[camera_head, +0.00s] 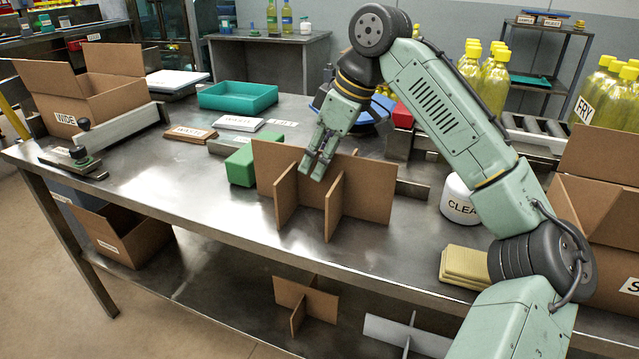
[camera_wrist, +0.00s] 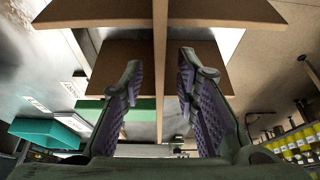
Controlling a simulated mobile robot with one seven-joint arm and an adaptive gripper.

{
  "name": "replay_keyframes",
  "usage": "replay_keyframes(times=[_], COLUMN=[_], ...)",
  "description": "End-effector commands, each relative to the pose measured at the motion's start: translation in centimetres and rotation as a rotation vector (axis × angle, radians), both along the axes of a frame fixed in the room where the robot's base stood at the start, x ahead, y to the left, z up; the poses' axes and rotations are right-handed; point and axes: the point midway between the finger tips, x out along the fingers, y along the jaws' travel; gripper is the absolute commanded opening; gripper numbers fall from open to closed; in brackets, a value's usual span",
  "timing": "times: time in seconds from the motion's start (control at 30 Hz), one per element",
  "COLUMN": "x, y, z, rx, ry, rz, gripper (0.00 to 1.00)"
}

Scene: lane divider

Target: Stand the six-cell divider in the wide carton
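The brown cardboard six-cell divider (camera_head: 365,187) stands upright on the metal table, one long panel crossed by two shorter ones. The wide carton (camera_head: 117,98), labelled WIDE, stands at the table's far left with its flaps open; its inside is mostly hidden. My gripper (camera_head: 312,172) is at the divider's middle, between the cross panels. In the wrist view my gripper (camera_wrist: 160,95) is open. A divider panel (camera_wrist: 160,60) runs edge-on between the fingers, with a visible gap on each side.
A grey bar fixture (camera_head: 125,125) lies before the wide carton. A green block (camera_head: 240,165) and teal tray (camera_head: 238,96) sit left of the divider. A white CLEA-labelled tub (camera_head: 459,203) and another open carton (camera_head: 610,215) are on the right. Other dividers (camera_head: 305,298) are on the lower shelf.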

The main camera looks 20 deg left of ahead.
Motion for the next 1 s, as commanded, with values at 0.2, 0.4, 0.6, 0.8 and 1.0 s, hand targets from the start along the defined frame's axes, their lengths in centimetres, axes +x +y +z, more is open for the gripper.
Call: replay_keyframes(times=[0.2, 0.4, 0.6, 0.8, 1.0], x=[0.00, -0.03, 0.00, 0.00, 0.00], y=[0.00, 0.04, 0.02, 0.01, 0.01], z=[-0.03, -0.25, -0.48, -0.47, -0.46], rx=[0.000, 0.000, 0.000, 0.000, 0.000], ry=[0.000, 0.001, 0.000, 0.000, 0.000], rz=[0.000, 0.001, 0.000, 0.000, 0.000], gripper=[0.28, 0.28, 0.28, 0.27, 0.14])
